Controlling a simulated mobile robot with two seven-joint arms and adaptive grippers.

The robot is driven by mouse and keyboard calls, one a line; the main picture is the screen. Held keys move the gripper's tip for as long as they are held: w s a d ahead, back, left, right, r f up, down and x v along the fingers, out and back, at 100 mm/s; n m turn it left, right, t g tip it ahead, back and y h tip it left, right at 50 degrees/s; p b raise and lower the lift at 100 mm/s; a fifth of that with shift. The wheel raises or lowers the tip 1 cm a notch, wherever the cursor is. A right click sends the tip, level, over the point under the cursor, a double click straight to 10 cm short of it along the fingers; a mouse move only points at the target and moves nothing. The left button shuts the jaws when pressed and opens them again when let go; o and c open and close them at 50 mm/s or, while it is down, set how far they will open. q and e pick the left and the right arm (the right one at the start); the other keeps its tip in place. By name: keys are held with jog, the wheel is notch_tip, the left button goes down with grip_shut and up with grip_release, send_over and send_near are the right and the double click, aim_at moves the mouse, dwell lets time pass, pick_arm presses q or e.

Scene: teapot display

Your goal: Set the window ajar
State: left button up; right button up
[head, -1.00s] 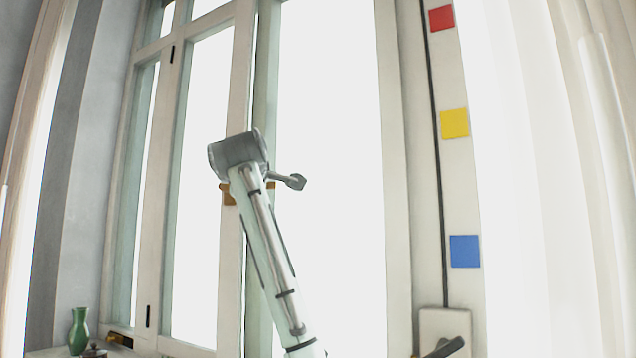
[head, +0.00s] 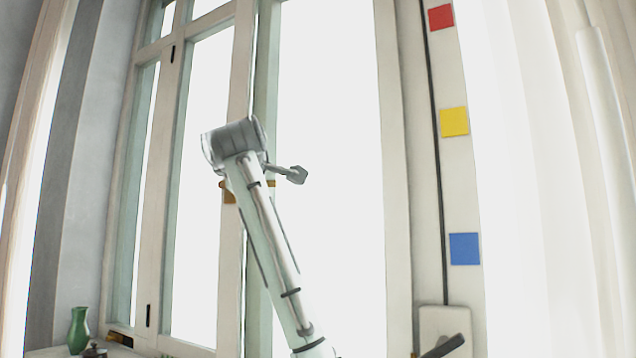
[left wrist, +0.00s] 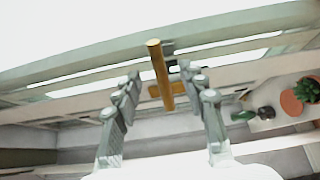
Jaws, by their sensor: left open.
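My right gripper is not in view.
A green vase (head: 78,330) and a small dark pot (head: 95,350) stand at the lower left. Red (head: 440,17), yellow (head: 454,122) and blue (head: 464,248) squares line the right-hand post. A dark lever (head: 443,347) sits on a white box (head: 436,320). Curtains hang at both sides.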

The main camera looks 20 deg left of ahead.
pick_arm(q)
jog(key=v, duration=0.5)
jog(key=shift+b, duration=0.35)
dwell(0.4)
